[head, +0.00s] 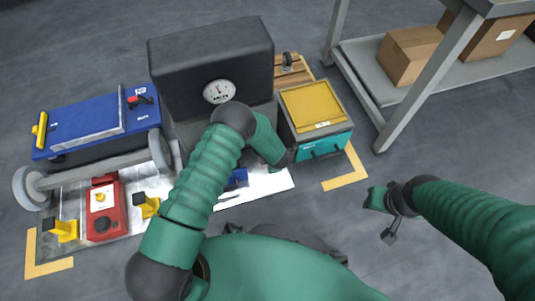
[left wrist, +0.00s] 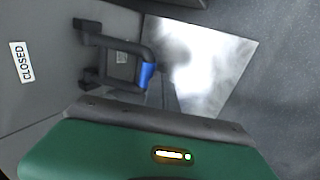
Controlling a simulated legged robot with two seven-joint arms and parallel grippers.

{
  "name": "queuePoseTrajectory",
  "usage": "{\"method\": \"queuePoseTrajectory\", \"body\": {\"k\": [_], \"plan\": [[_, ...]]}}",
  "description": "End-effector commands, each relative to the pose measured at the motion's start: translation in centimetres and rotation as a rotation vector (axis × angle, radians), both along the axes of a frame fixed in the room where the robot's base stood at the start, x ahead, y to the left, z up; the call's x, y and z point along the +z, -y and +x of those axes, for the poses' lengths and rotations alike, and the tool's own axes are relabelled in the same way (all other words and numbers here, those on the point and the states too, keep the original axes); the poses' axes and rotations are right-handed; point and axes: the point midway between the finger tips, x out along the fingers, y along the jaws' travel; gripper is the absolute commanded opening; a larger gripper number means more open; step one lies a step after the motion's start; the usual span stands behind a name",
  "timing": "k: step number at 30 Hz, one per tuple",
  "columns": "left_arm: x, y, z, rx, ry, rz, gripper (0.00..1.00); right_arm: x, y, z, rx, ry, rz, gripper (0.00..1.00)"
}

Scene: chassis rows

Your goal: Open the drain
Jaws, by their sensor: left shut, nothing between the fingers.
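In the left wrist view a dark bent handle with a blue grip (left wrist: 147,75) stands out from a grey panel. A white label reading CLOSED (left wrist: 21,62) is on that panel, left of the handle. In the head view a small blue part (head: 237,178) shows low on the dark gauge unit (head: 212,57), partly behind my left arm; I cannot tell if it is the same grip. My left gripper (head: 284,160) is shut and empty at the unit's lower right, and its green body (left wrist: 150,150) fills the bottom of the wrist view. My right gripper (head: 385,205) hangs over bare floor.
A teal case with a yellow top (head: 313,106) stands right of the unit. A blue wheeled chassis (head: 95,125) and a red device (head: 102,208) are at the left. A grey metal rack (head: 400,95) holds cardboard boxes (head: 408,55).

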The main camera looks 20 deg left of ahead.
Motion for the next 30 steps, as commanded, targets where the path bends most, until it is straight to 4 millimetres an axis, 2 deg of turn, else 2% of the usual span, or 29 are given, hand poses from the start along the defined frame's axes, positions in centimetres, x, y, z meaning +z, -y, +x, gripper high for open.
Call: {"method": "queuePoseTrajectory", "body": {"k": [3, 10, 30], "plan": [[-1.1, -0.1, 0.1, 0.001, 0.0, 0.0, 0.0, -0.3, 0.0, 0.0, 0.0, 0.0, 0.0, 0.35], [-2.3, -0.2, 0.3, 0.001, 0.001, 0.0, 0.0, -0.5, 0.0, 0.0, 0.0, 0.0, 0.0, 0.35], [-2.6, -0.3, 0.5, 0.0, 0.001, 0.001, 0.0, -0.5, 0.0, 0.0, 0.0, 0.0, 0.0, 0.35]]}}
